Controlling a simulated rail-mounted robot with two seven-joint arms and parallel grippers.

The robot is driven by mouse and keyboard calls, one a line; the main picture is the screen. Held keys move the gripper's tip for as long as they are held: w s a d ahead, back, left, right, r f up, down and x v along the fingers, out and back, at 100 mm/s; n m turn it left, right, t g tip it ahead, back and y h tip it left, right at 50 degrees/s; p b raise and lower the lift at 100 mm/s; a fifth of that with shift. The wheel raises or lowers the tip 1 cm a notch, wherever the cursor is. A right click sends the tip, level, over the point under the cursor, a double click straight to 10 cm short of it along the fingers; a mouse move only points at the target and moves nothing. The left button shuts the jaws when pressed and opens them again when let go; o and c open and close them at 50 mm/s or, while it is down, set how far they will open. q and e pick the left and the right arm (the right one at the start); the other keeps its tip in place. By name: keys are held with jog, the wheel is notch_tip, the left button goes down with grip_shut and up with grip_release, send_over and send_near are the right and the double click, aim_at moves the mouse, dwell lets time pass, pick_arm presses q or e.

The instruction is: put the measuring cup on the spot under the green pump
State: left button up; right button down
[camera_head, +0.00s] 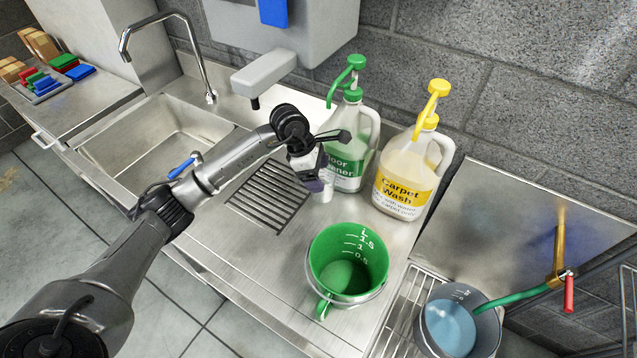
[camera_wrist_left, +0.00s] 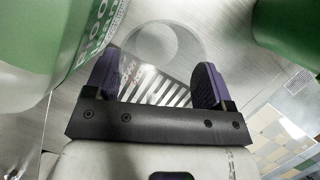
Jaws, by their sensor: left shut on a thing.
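The measuring cup is small and clear. In the head view its lower part (camera_head: 325,191) shows below my left gripper (camera_head: 312,172), close to the front left of the green-pump bottle (camera_head: 351,135). In the left wrist view the cup (camera_wrist_left: 160,42) is between the two purple fingers of my left gripper (camera_wrist_left: 157,82), which are shut on it. The green pump (camera_head: 352,70) has its spout pointing down to the left. The steel counter under the cup is partly hidden by my gripper. My right gripper is not in view.
A yellow-pump carpet wash bottle (camera_head: 409,175) stands to the right of the green one. A green bucket (camera_head: 347,264) stands in front. A drain grate (camera_head: 267,194) and a sink (camera_head: 160,140) lie to the left. A grey bucket (camera_head: 452,322) is at lower right.

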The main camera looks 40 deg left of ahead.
pick_arm(q)
jog(key=shift+w+f+b, duration=0.1)
jog(key=shift+f+b, duration=0.2)
jog(key=shift+f, duration=1.8)
jog(key=shift+w+f, duration=0.1)
jog(key=shift+w, duration=0.05)
jog(key=shift+f, duration=0.15)
jog(key=o, duration=0.6)
jog(key=shift+o, duration=0.2)
